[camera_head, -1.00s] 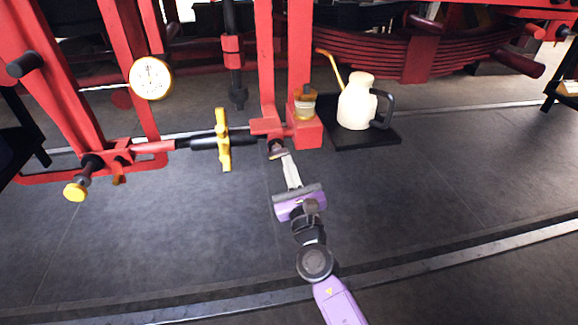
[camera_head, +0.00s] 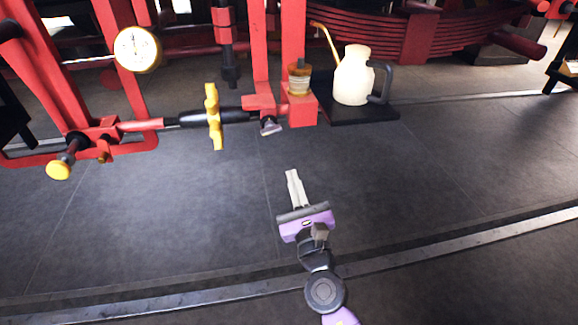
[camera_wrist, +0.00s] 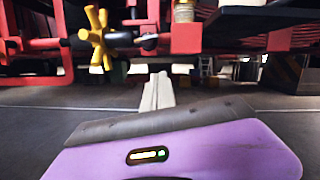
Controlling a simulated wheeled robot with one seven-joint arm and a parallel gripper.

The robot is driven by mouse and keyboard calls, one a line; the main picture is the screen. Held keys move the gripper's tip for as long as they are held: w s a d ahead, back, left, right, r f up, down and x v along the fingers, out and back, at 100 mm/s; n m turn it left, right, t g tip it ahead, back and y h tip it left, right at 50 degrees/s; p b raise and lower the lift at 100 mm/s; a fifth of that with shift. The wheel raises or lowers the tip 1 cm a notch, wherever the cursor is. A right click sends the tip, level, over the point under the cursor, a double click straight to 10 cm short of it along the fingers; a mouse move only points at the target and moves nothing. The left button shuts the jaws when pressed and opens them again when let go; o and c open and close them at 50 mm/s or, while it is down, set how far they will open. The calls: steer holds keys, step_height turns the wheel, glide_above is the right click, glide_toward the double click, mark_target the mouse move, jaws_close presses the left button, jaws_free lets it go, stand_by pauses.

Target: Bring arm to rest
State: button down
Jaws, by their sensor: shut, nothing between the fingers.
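My gripper (camera_head: 292,176) is shut and empty, with its pale fingers together and its purple body behind them. It is held in clear space in front of the red stand, apart from everything. In the wrist view my gripper (camera_wrist: 159,80) points toward the yellow cross-shaped handle (camera_wrist: 97,38) and the red frame. In the head view the yellow handle (camera_head: 213,116) sits on a dark rod, left of a small grey-tipped fitting (camera_head: 270,126) under the red block.
A cream oil can (camera_head: 353,77) with a black handle stands on a black tray (camera_head: 350,114). An amber-topped jar (camera_head: 299,78) sits on the red block (camera_head: 302,108). A round gauge (camera_head: 137,49) and a yellow knob (camera_head: 59,169) are at left. The dark floor around my gripper is clear.

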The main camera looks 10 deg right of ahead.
steer(key=s+d+f+n+g, duration=0.1)
steer(key=s+d+n+g, duration=0.15)
steer(key=s+n, duration=1.05)
steer(key=s+d+f+n+g+h, duration=0.15)
steer(key=s+d+n, duration=0.25)
steer(key=s+n, duration=0.9)
steer(key=s+d+f+n+g+y, duration=0.2)
steer(key=s+n, duration=0.5)
steer(key=s, duration=1.3)
step_height(320, 180, up, 16)
steer(key=h+p, duration=0.1)
steer(key=p, duration=1.5)
steer(key=shift+d+r, duration=0.15)
steer(key=shift+d, duration=0.05)
